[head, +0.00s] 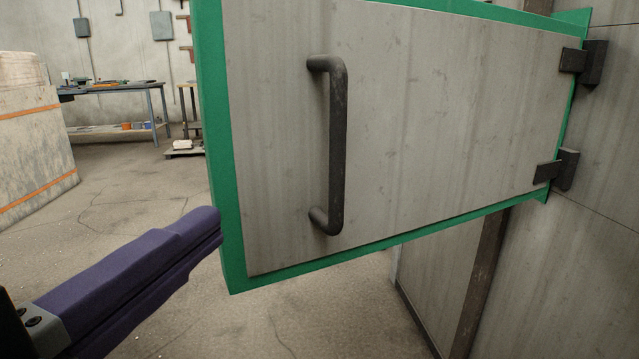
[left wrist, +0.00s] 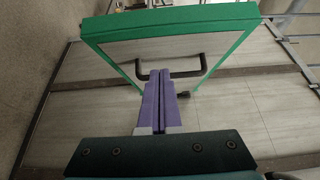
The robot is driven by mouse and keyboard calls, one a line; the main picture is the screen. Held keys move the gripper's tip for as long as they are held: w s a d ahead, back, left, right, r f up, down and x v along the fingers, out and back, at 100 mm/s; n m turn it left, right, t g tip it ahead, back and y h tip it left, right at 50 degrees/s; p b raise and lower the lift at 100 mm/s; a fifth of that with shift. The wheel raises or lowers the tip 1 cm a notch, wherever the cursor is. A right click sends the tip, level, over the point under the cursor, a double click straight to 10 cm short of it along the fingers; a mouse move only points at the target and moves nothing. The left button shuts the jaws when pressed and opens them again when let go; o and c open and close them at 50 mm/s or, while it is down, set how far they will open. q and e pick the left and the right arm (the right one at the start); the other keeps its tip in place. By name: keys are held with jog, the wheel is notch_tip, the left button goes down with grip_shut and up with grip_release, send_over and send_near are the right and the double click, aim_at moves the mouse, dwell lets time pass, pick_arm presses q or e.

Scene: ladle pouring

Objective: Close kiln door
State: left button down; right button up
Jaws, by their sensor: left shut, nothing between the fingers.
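The kiln door (head: 440,110) is a grey panel with a green edge, standing open and hinged on the right to the kiln wall (head: 590,250). Its dark handle (head: 338,145) is an upright bar on the door's outer face. In the left wrist view the door (left wrist: 195,50) and handle (left wrist: 190,72) lie beyond the fingertips. My left gripper (head: 205,230) is shut and empty, with its purple fingers at the lower left edge of the door. I cannot tell whether they touch it. The fingers also show in the left wrist view (left wrist: 160,85). My right gripper is not in view.
Two dark hinges (head: 570,60) join the door to the wall. A pale block with orange bands (head: 35,150) stands at the left. A workbench (head: 115,88) is at the back left. The concrete floor (head: 130,185) between them is clear.

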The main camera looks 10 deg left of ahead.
aim_at(240, 177)
pick_arm(q)
jog(key=w, duration=0.4)
jog(key=w+a, duration=0.1)
jog(key=w, duration=0.1)
jog(key=shift+w, duration=0.1)
jog(key=shift+w+a, duration=0.25)
jog(key=shift+w, duration=0.1)
jog(key=shift+a, duration=0.1)
